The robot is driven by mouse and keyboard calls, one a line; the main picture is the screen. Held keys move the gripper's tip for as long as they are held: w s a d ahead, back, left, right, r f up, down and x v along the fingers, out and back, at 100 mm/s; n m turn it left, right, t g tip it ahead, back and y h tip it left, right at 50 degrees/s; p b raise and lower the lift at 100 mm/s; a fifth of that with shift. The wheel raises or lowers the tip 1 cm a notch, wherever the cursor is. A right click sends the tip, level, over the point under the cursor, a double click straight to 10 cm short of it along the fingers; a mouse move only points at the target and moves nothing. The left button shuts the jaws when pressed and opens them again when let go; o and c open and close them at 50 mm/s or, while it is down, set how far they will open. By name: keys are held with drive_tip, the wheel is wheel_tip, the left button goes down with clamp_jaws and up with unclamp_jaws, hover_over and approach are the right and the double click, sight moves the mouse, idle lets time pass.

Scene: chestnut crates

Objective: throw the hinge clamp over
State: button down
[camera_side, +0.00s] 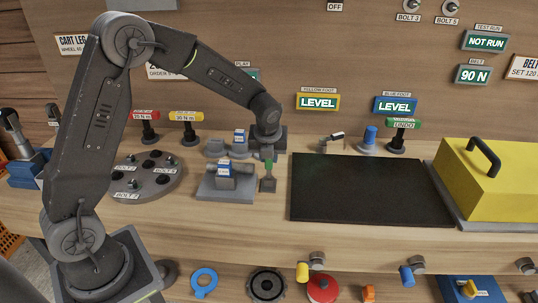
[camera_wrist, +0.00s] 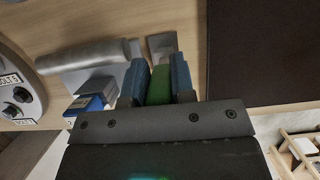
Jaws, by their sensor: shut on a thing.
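My gripper (camera_side: 268,161) points down beside a grey fixture that carries a blue-and-white box. It is shut on a green handle (camera_wrist: 159,84), which stands between the blue fingers in the wrist view. The green handle also shows in the side view (camera_side: 268,164), with a flat grey plate (camera_side: 268,185) below it at the bench top. I cannot tell whether this green-handled piece is the hinge clamp.
The grey fixture (camera_side: 213,193) is close on the left, with a bolt turntable (camera_side: 143,189) beyond it. The black mat (camera_side: 370,190) is bare. A yellow box (camera_side: 490,185) stands at right. Red and yellow-labelled tools (camera_side: 188,130) stand at the back left.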

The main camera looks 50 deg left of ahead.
drive_tip(key=shift+w, duration=0.1)
drive_tip(key=c, duration=1)
unclamp_jaws()
drive_tip(key=shift+o, duration=0.2)
drive_tip(key=shift+r, duration=0.1)
drive_tip(key=v, duration=1.3)
drive_tip(key=shift+s+d+r, duration=0.15)
drive_tip(key=shift+s+r, duration=0.05)
drive_tip(key=shift+r, duration=0.05)
drive_tip(key=shift+s, duration=0.1)
drive_tip(key=s+d+r+n+t+h, duration=0.1)
drive_tip(key=s+d+n, duration=0.1)
drive_tip(key=s+n, duration=0.9)
drive_tip(key=s+d+r+n+t+h, duration=0.1)
drive_tip(key=s+d+n+t, duration=0.1)
drive_tip(key=s+n, duration=1)
drive_tip(key=d+n, duration=0.1)
drive_tip(key=n, duration=0.3)
drive_tip(key=shift+s+d+r+h, duration=0.2)
drive_tip(key=shift+d+r+h, duration=0.1)
